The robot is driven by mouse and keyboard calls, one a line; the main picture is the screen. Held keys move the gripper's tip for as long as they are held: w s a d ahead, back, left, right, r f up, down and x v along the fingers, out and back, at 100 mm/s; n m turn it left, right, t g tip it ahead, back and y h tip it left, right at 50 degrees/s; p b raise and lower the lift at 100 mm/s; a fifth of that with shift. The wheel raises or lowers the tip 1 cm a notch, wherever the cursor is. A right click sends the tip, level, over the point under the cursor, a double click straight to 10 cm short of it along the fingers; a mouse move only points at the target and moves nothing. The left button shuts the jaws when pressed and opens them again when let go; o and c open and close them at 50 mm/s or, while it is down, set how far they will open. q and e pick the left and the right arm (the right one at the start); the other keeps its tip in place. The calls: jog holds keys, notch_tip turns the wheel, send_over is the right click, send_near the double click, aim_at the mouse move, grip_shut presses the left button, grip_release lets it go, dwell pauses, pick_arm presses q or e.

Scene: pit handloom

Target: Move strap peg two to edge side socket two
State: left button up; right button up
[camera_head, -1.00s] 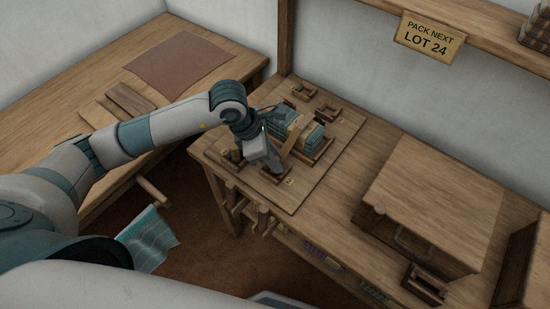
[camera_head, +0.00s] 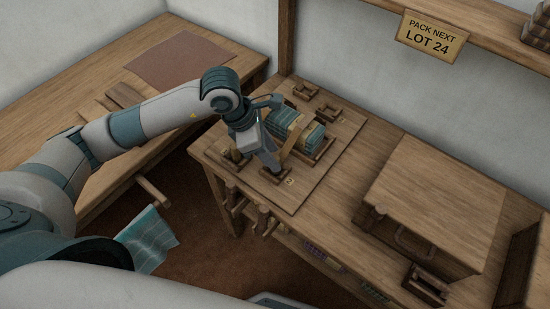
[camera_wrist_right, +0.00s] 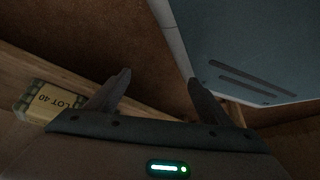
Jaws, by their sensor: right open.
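A stack of folded blue-green cloth (camera_head: 298,124) with tan straps lies on the packing board (camera_head: 318,178) on the bench. My left gripper (camera_head: 274,168) points down at the near side of the stack, close above a small wooden socket (camera_head: 277,179) by a label marked 2 (camera_head: 290,182). Its fingers are too small and dark to tell whether they are open or hold a peg. Strap peg two cannot be made out. My right gripper (camera_wrist_right: 155,92) shows in the right wrist view, open and empty, its fingers wide apart.
Two wooden socket blocks (camera_head: 302,89) stand at the board's back. A wooden box-like stand (camera_head: 435,205) is to the right, with bare bench between. A yellow LOT 40 label (camera_wrist_right: 50,103) shows in the right wrist view. A sign (camera_head: 430,40) hangs on the shelf.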

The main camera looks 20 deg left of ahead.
pick_arm(q)
jog(key=b+v, duration=0.1)
jog(key=v, duration=0.8)
jog(key=shift+b, duration=0.4)
pick_arm(e)
jog(key=w+a+r+t, duration=0.2)
jog(key=w+a+r, duration=0.1)
jog(key=w, duration=0.5)
jog(key=shift+a+r+t+y, duration=0.2)
jog(key=shift+r+t+y, duration=0.1)
jog(key=shift+r, duration=0.15)
jog(key=shift+w, duration=0.1)
